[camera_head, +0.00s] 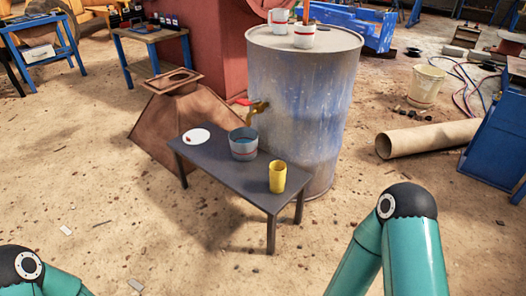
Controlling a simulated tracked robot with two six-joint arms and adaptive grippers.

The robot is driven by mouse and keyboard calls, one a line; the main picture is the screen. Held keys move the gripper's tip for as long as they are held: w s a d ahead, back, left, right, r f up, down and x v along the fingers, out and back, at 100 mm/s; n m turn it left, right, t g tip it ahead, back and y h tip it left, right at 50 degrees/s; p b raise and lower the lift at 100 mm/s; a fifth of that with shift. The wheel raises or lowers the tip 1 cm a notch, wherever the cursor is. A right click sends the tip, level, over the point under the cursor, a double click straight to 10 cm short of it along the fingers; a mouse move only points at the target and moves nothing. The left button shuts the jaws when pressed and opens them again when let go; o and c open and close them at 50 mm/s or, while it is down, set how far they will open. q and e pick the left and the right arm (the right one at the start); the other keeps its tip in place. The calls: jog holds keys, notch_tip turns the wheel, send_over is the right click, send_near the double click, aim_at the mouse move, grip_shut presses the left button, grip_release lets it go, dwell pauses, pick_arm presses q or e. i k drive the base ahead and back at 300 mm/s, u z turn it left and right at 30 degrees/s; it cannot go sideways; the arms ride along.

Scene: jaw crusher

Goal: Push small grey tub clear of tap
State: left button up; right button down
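The small grey tub (243,144) stands upright on a dark low table (225,175), near its back edge. It has a darker band around it and something bluish inside. The brass tap (259,107) sticks out from the side of a large grey-blue drum (305,105) and has a red part at its left. The tub stands just below and in front of the tap; the exact gap cannot be told. Only teal and black links of my two arms show, at the bottom left and bottom right. Neither gripper is in view.
A yellow cup (277,177) stands at the table's right end, and a white plate (196,136) lies at its left. Cups stand on the drum. A brown cardboard tube (430,137) and a cream bucket (426,86) are at right. Sandy floor in front is mostly clear.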

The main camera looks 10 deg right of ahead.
aim_at(243, 140)
jog(key=z, duration=0.1)
jog(key=i, duration=1)
jog(key=u, duration=0.1)
